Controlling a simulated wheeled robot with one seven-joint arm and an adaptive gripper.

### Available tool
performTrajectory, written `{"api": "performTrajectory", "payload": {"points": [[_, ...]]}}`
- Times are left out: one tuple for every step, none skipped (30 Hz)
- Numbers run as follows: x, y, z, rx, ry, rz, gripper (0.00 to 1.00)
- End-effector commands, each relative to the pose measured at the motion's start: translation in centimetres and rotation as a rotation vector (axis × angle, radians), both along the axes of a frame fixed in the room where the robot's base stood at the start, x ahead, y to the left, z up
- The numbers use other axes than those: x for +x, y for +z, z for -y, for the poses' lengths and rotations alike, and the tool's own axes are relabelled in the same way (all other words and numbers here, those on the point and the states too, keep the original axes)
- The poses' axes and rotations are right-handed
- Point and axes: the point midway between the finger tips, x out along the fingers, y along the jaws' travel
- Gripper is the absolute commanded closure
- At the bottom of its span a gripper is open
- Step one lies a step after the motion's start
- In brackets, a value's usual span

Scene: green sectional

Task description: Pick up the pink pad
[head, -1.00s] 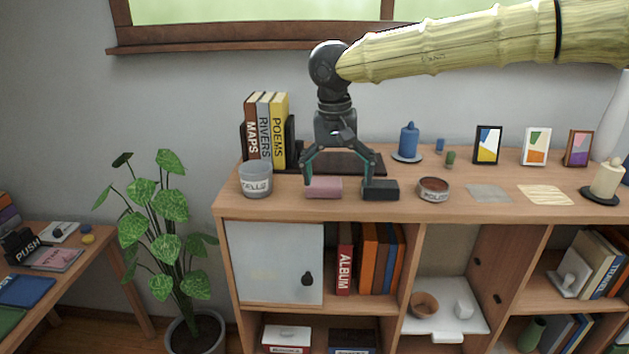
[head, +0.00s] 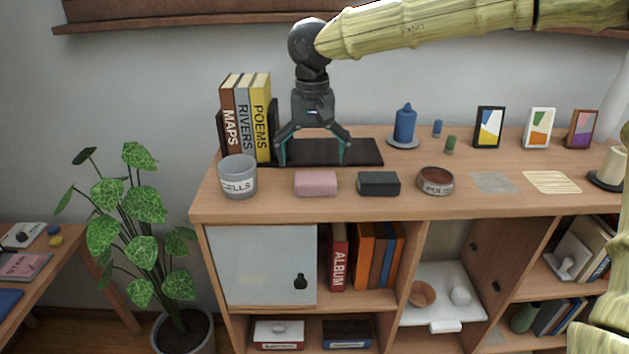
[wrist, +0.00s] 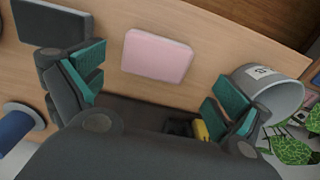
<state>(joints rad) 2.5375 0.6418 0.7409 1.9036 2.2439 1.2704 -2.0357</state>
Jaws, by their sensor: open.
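The pink pad (head: 316,183) is a small rounded block lying flat on the wooden shelf top (head: 480,205), near its front edge. It also shows in the wrist view (wrist: 157,55), beyond and between my fingers. My gripper (head: 312,162) is open and empty, fingers pointing down. In the head view it stands behind the pad, over the dark tray (head: 362,152), apart from the pad. In the wrist view the fingers (wrist: 155,92) are spread wider than the pad.
A dark block (head: 379,183) lies just right of the pad. A grey cup (head: 238,177) stands to the left, books (head: 246,117) behind it. A round tin (head: 435,181) and a blue candle (head: 404,126) are further right.

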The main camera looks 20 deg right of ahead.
Motion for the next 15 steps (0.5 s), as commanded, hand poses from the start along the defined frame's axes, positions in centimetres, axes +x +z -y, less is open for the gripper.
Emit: {"api": "performTrajectory", "payload": {"points": [[0.0,-0.2,0.1,0.000,-0.001,0.000,0.00],[0.0,-0.3,0.1,0.000,-0.001,0.000,0.00],[0.0,-0.5,0.2,0.000,-0.002,0.000,0.00],[0.0,-0.6,0.2,0.000,-0.002,0.000,0.00],[0.0,-0.8,0.2,0.000,-0.003,0.001,0.00],[-0.1,-1.1,0.3,-0.001,-0.003,0.000,0.00],[-0.1,-1.5,0.4,-0.001,-0.003,0.000,0.00],[-0.1,-1.9,0.5,-0.001,-0.004,0.000,0.00],[-0.1,-2.4,0.5,-0.002,-0.003,-0.001,0.00],[-0.1,-2.8,0.5,-0.002,-0.003,-0.001,0.00],[-0.1,-3.2,0.6,-0.002,-0.003,-0.001,0.00],[-0.1,-3.9,0.5,-0.001,-0.003,0.000,0.00],[-0.1,-4.2,0.5,-0.002,-0.003,-0.001,0.00],[-0.1,-4.5,0.6,-0.001,-0.004,0.000,0.00],[-0.1,-4.9,0.6,0.000,-0.004,0.001,0.00]]}}
